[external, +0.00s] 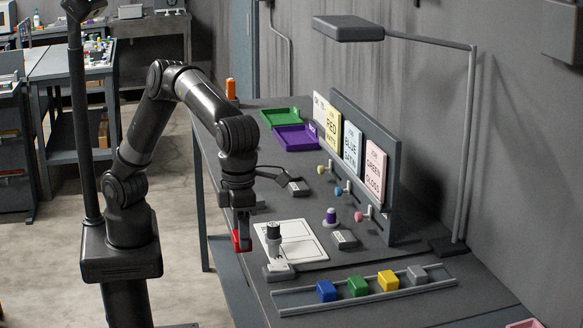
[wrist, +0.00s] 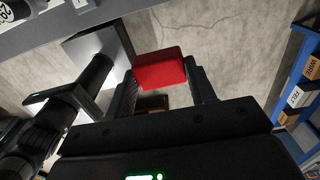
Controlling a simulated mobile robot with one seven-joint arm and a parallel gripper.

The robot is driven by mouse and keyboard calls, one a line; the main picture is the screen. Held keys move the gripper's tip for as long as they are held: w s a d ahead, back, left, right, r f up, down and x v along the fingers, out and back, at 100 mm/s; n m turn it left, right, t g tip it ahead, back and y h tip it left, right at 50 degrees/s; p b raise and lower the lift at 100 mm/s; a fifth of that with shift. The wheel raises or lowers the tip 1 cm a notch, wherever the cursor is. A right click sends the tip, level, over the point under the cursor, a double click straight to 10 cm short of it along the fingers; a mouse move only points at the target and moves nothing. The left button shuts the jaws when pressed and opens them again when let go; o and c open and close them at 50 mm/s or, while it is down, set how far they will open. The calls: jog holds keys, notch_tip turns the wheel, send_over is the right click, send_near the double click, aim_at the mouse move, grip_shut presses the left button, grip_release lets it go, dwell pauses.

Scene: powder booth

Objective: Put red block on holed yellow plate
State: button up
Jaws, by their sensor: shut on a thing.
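My gripper (external: 242,236) is shut on the red block (external: 236,241), beside the near left edge of the workbench. In the wrist view the red block (wrist: 158,70) sits between the two fingers (wrist: 160,82), with grey floor beyond it. A pale yellow plate (external: 327,124) with the words RED MATTE stands against the upright panel at the back of the bench. I cannot make out a hole in it. My gripper is well apart from it, in front and to the left.
A blue plate (external: 352,152) and a pink plate (external: 375,172) stand beside the yellow one. Short coloured-tipped pegs (external: 360,216) project below. A rail holds blue, green, yellow and grey blocks (external: 387,281). Green (external: 281,117) and purple (external: 297,139) trays lie behind. A lamp (external: 347,28) overhangs the bench.

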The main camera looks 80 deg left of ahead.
jog(key=w+a+n, duration=0.5)
jog(key=w+a, duration=1.4)
jog(key=w, duration=0.4)
jog(key=w+a+n, duration=0.2)
jog(key=w+a, duration=0.4)
jog(key=a, duration=0.8)
jog(key=w+a+n, duration=0.3)
jog(key=w+a, duration=0.2)
jog(key=a, duration=0.8)
jog(key=a+n, duration=0.4)
jog(key=a, duration=2)
jog(key=s+a+n, duration=0.2)
jog(key=s+a, duration=0.4)
jog(key=a, duration=0.5)
jog(key=s+a+n, duration=0.2)
jog(key=s+a, duration=0.4)
jog(key=a, duration=0.6)
jog(key=s+a+f, duration=0.1)
jog(key=a+f, duration=0.2)
jog(key=s+a+f, duration=0.1)
jog(key=a+f, duration=0.7)
jog(key=shift+s+a+f, duration=0.1)
jog(key=shift+s, duration=0.3)
jog(key=shift+a+f, duration=0.25)
jog(key=shift+f, duration=1.9)
